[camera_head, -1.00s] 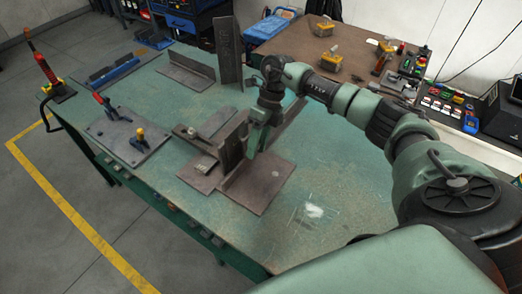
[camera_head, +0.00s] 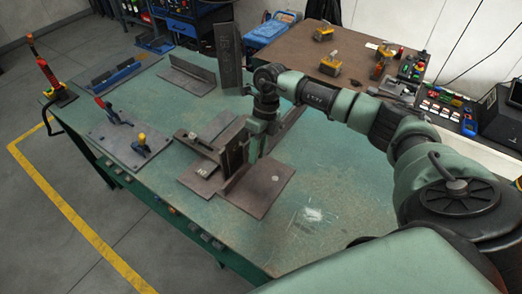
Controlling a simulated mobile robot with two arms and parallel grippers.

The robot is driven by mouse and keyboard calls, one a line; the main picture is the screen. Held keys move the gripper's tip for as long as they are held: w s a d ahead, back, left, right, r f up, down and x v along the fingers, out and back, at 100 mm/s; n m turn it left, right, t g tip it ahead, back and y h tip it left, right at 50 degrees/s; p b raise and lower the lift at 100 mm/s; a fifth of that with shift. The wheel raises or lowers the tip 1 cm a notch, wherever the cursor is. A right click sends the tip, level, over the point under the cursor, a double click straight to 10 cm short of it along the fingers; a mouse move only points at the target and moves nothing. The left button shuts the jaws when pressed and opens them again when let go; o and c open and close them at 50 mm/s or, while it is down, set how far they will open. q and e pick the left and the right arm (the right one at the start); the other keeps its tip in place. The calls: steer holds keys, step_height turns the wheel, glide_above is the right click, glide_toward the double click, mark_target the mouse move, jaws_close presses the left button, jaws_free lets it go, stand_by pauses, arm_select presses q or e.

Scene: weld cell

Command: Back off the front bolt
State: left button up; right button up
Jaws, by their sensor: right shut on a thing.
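My right gripper (camera_head: 258,138) reaches down beside upright dark plates that stand on a brown base plate (camera_head: 262,192) on the green table (camera_head: 325,185). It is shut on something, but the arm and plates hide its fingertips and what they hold. I cannot make out the front bolt. My left gripper is not in view.
A grey plate with red and yellow toggle clamps (camera_head: 128,138) lies to the left. Angle sections (camera_head: 188,75) stand at the back. A brown bench (camera_head: 350,62) with yellow tools is behind. The table's front right is clear.

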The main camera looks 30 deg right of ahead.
steer(key=shift+r+t+h+p, duration=0.15)
steer(key=shift+t+h+p, duration=0.4)
steer(key=shift+h, duration=0.45)
steer(key=shift+a+h, duration=0.1)
steer(key=shift+h, duration=0.4)
steer(key=t+h, duration=0.1)
steer(key=h, duration=0.1)
steer(key=t+h, duration=0.1)
steer(key=h, duration=0.1)
steer(key=shift+f+b, duration=0.3)
steer(key=shift+b, duration=0.1)
steer(key=h+b, duration=0.1)
steer(key=h, duration=0.1)
steer(key=t+h+b, duration=0.1)
steer(key=h+b, duration=0.1)
steer(key=shift+r+t, duration=0.1)
steer(key=shift+t, duration=0.15)
steer(key=o, duration=0.6)
steer(key=shift+o, duration=0.2)
